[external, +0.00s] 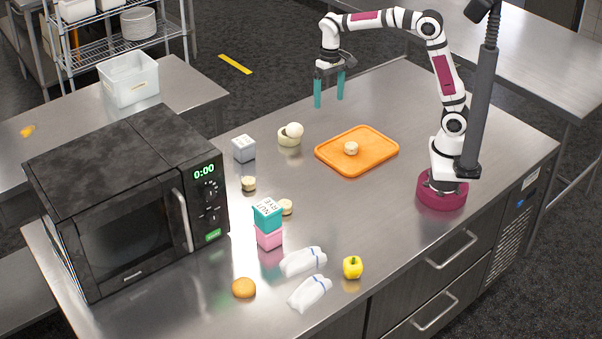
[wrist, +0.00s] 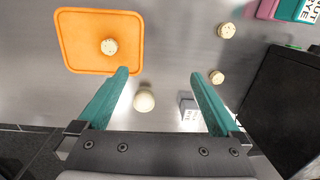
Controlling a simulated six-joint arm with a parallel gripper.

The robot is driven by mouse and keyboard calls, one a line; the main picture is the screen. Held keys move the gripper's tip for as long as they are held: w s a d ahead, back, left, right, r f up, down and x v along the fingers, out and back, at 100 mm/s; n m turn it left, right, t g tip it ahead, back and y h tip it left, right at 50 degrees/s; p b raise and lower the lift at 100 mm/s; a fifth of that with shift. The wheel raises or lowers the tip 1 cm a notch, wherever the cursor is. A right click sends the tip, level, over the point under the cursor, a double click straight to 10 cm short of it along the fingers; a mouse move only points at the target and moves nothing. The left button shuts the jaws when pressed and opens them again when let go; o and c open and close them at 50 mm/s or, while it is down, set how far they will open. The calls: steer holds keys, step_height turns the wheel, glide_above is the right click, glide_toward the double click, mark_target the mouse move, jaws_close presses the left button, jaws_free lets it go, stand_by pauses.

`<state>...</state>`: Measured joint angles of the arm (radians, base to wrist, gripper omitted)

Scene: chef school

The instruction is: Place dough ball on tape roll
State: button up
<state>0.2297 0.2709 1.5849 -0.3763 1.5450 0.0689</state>
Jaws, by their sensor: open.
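The pale dough ball (external: 295,130) rests on the cream tape roll (external: 289,140), toward its right side in the external view; I cannot tell whether it is centred. In the wrist view the dough ball (wrist: 144,101) shows between my fingers, nearer the left one, and the roll is mostly hidden under it. My gripper (external: 329,101) is open and empty, with teal fingers pointing down. It is raised above the counter, apart from the ball and roll. It also shows in the wrist view (wrist: 159,73).
An orange tray (external: 377,156) carries a small cream cylinder (external: 351,148). A grey cube (external: 244,148) stands left of the roll. Similar cylinders, stacked teal and pink boxes (external: 268,226), white bags, a bun and a yellow pepper lie nearer the front. A black microwave (external: 125,205) stands at left.

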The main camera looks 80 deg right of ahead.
steer(key=s+a+f+n, duration=0.1)
steer(key=s+a, duration=0.2)
steer(key=s, duration=0.5)
steer(key=s+a+f+n, duration=0.1)
steer(key=s+a, duration=0.3)
steer(key=s, duration=0.4)
steer(key=s+a+f+n+y, duration=0.1)
steer(key=s+a+f, duration=0.2)
steer(key=s, duration=0.6)
steer(key=shift+a, duration=0.3)
